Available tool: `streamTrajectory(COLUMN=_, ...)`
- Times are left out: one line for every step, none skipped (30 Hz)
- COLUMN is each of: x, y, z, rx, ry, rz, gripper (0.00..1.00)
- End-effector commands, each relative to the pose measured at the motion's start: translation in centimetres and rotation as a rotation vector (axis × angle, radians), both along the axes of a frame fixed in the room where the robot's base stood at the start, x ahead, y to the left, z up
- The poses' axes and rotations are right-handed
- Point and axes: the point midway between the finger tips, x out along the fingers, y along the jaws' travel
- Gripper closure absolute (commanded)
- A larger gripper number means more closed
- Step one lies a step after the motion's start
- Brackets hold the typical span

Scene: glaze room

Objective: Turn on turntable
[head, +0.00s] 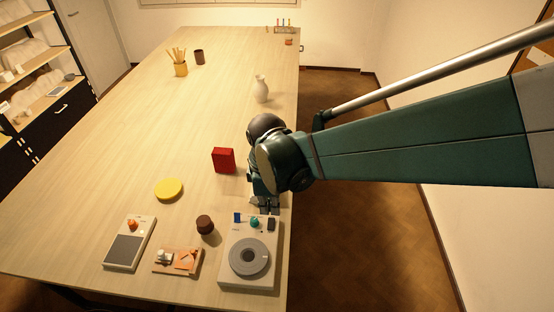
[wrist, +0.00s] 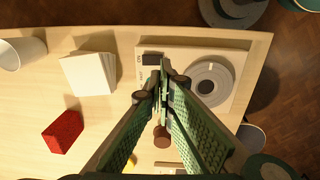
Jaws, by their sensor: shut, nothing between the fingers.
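The turntable (head: 232,277) is a pale box at the table's front right edge, with a grey round platter (head: 249,257). Along its far side sit a blue control (head: 238,217), a teal knob (head: 255,223) and a dark control (head: 271,224). My gripper (head: 268,209) points down at that far side, close to the dark control; I cannot tell whether it touches. In the wrist view the turntable (wrist: 190,45) lies beyond my fingers, whose tips (wrist: 163,77) are together and empty. A black control with small lettering (wrist: 151,58) shows beside the tips.
A yellow disc (head: 169,189), red block (head: 223,160) and white vase (head: 261,88) are farther back. The table's middle is clear.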

Motion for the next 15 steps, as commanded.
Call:
streamTrajectory(x=-0.1, y=0.0, z=0.7, rx=0.000, ry=0.000, rz=0.000, gripper=1.00)
streamTrajectory(x=-0.2, y=0.0, z=1.0, rx=0.000, ry=0.000, rz=0.000, gripper=1.00)
streamTrajectory(x=-0.2, y=0.0, z=1.4, rx=0.000, ry=0.000, rz=0.000, gripper=1.00)
streamTrajectory(x=-0.3, y=0.0, z=1.7, rx=0.000, ry=0.000, rz=0.000, gripper=1.00)
streamTrajectory(x=-0.3, y=0.0, z=2.1, rx=0.000, ry=0.000, rz=0.000, gripper=1.00)
streamTrajectory(x=-0.4, y=0.0, z=2.4, rx=0.000, ry=0.000, rz=0.000, gripper=1.00)
streamTrajectory(x=-0.4, y=0.0, z=2.7, rx=0.000, ry=0.000, rz=0.000, gripper=1.00)
streamTrajectory(x=-0.4, y=0.0, z=2.9, rx=0.000, ry=0.000, rz=0.000, gripper=1.00)
streamTrajectory(x=-0.5, y=0.0, z=3.2, rx=0.000, ry=0.000, rz=0.000, gripper=1.00)
streamTrajectory(x=-0.5, y=0.0, z=3.3, rx=0.000, ry=0.000, rz=0.000, gripper=1.00)
streamTrajectory(x=-0.5, y=0.0, z=3.5, rx=0.000, ry=0.000, rz=0.000, gripper=1.00)
streamTrajectory(x=-0.5, y=0.0, z=3.6, rx=0.000, ry=0.000, rz=0.000, gripper=1.00)
streamTrajectory(x=-0.5, y=0.0, z=3.7, rx=0.000, ry=0.000, rz=0.000, gripper=1.00)
streamTrajectory(x=-0.6, y=0.0, z=3.8, rx=0.000, ry=0.000, rz=0.000, gripper=1.00)
streamTrajectory(x=-0.6, y=0.0, z=3.9, rx=0.000, ry=0.000, rz=0.000, gripper=1.00)
